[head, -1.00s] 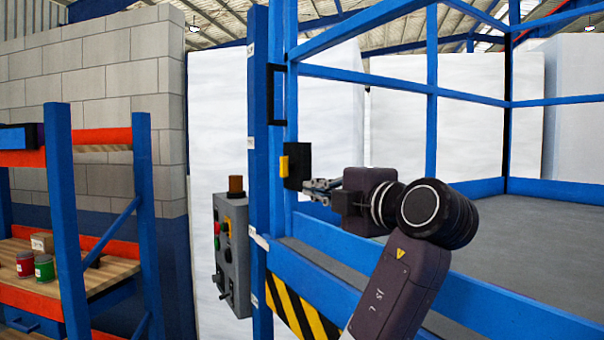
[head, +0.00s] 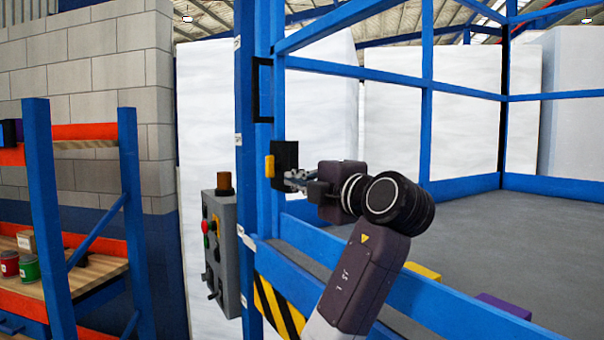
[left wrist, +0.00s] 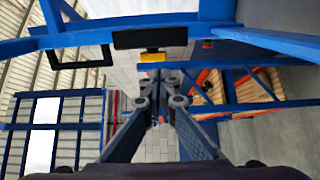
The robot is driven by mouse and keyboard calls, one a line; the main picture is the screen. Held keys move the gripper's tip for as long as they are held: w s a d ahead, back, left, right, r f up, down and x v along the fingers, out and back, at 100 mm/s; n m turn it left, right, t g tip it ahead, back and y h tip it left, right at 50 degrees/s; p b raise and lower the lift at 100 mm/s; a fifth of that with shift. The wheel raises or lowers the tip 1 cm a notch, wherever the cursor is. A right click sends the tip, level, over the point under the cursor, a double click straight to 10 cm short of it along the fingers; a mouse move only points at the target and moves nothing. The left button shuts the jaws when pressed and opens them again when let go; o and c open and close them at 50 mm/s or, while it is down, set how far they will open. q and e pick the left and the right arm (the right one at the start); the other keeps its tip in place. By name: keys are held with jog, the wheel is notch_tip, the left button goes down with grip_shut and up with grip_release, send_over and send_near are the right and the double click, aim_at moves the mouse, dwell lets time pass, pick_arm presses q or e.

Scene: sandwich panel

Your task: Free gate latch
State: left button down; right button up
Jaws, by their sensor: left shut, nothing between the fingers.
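The gate latch is a black block (head: 286,163) with a yellow tab (head: 269,166) on its left side, mounted at the blue gate post. In the left wrist view the black block (left wrist: 150,38) lies beyond the fingertips, with the yellow tab (left wrist: 152,57) just below it. My left gripper (head: 291,181) is shut and empty, its fingertips close to the block's lower right side. I cannot tell whether they touch it. My right gripper is in neither view.
A grey control box (head: 222,245) with buttons hangs left of the post. A black handle (head: 262,90) sits above the latch. Blue rails and a hazard-striped panel (head: 275,305) border the cell. An orange-and-blue rack (head: 75,230) stands left.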

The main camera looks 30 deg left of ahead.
aim_at(269, 173)
pick_arm(q)
jog(key=p+x, duration=0.3)
jog(key=x, duration=0.5)
jog(key=shift+r, duration=0.15)
jog(key=shift+w+a+p, duration=0.2)
jog(key=shift+a+p, duration=0.2)
jog(key=shift+a, duration=0.05)
